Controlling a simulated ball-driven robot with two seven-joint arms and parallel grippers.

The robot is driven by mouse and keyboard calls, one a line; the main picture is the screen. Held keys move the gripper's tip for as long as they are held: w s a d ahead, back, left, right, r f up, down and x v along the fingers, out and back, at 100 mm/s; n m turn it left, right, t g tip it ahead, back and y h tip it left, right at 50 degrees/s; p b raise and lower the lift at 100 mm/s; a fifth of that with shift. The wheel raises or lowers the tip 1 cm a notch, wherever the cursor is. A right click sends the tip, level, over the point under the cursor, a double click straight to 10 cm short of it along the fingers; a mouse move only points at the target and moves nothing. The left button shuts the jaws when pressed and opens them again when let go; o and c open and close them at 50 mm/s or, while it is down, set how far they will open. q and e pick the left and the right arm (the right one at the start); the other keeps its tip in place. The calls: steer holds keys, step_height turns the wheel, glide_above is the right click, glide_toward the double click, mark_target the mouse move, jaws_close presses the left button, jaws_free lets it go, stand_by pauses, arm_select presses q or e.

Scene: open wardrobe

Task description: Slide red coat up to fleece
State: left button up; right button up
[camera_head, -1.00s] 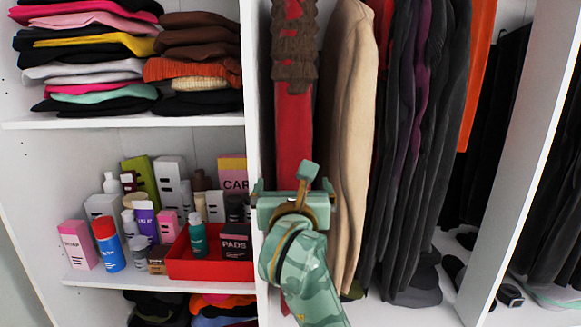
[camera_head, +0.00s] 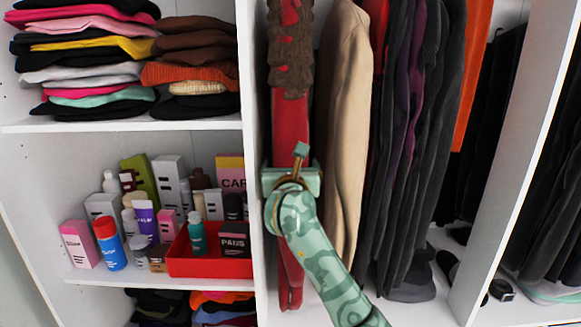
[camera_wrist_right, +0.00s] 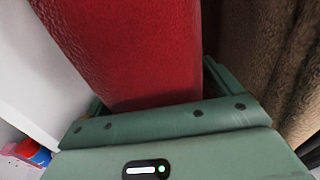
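The red coat (camera_head: 291,130) hangs edge-on at the left end of the hanging section, with a brown ruffled piece (camera_head: 291,55) over its upper part. The beige fleece (camera_head: 344,120) hangs just to its right, with a narrow gap between them; a brown fuzzy surface also shows at the right of the right wrist view (camera_wrist_right: 262,50). My right gripper (camera_head: 291,178) is at the red coat's lower half. In the right wrist view the red coat (camera_wrist_right: 130,50) lies between its spread fingers; firm contact is not visible. My left gripper is not in view.
A white divider (camera_head: 254,110) stands close to the left of my right gripper. Several dark garments (camera_head: 410,150) hang right of the fleece. Shelves at left hold folded clothes, bottles, boxes and a red tray (camera_head: 210,268).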

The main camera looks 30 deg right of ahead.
steer(key=c, duration=1.4)
steer(key=shift+s+d, duration=0.15)
steer(key=shift+d, duration=0.15)
steer(key=shift+s+d, duration=0.5)
steer(key=shift+d, duration=0.35)
steer(key=shift+s+d, duration=0.1)
steer(key=shift+d, duration=0.05)
steer(key=shift+s+d, duration=0.2)
steer(key=shift+d, duration=0.05)
steer(key=o, duration=1.8)
steer(key=shift+d, duration=0.1)
